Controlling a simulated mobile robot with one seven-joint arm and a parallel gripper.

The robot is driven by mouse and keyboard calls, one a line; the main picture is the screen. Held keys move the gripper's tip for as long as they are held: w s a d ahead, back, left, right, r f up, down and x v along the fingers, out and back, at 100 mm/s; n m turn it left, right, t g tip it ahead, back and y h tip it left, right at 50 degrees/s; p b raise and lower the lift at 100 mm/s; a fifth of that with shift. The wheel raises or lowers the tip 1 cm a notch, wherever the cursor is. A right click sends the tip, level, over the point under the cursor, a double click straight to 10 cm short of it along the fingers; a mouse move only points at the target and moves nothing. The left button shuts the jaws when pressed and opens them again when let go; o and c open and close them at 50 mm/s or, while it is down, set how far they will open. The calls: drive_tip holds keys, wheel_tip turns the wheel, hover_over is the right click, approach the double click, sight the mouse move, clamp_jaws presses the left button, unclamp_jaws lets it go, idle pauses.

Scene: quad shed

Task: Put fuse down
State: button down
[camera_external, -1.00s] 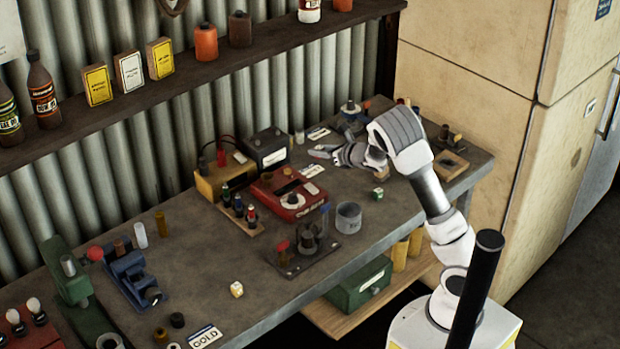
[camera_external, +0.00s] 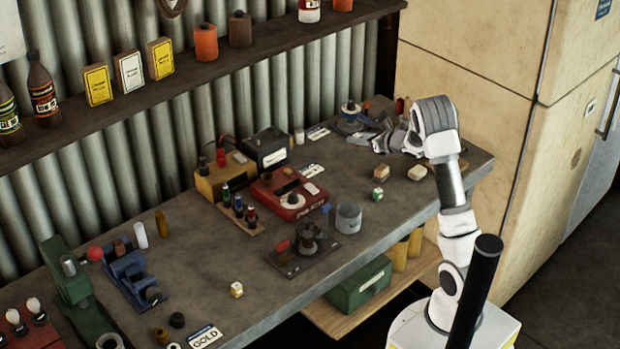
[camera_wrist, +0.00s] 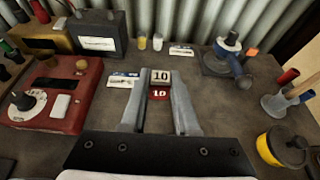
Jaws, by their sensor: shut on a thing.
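My gripper (camera_wrist: 160,82) is shut on a small block, the fuse (camera_wrist: 160,84), in the wrist view. The fuse has a cream face and a red face, each marked 10, and sits between the two grey fingertips. In the external view my gripper (camera_external: 382,146) is over the back right part of the workbench (camera_external: 340,262). The fuse cannot be made out there. Whether it touches the bench top is unclear.
A red device with a dial (camera_wrist: 55,92) stands left of the gripper. A blue tool (camera_wrist: 230,62) is at the back right, and a yellow round item (camera_wrist: 283,147) lies nearer. Small blocks (camera_external: 381,172) and a green-white cube (camera_external: 378,193) lie in front of my gripper.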

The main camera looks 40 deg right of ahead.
hover_over(319, 177)
wheel_tip(319, 177, down, 7)
drive_tip(key=shift+f, duration=0.25)
wheel_tip(319, 177, down, 4)
drive_tip(key=shift+r, duration=0.1)
drive_tip(key=shift+f+b, duration=0.45)
drive_tip(key=shift+b, duration=0.4)
drive_tip(key=c, duration=0.7)
unclamp_jaws()
drive_tip(key=shift+o, duration=0.2)
drive_tip(key=shift+r, duration=0.1)
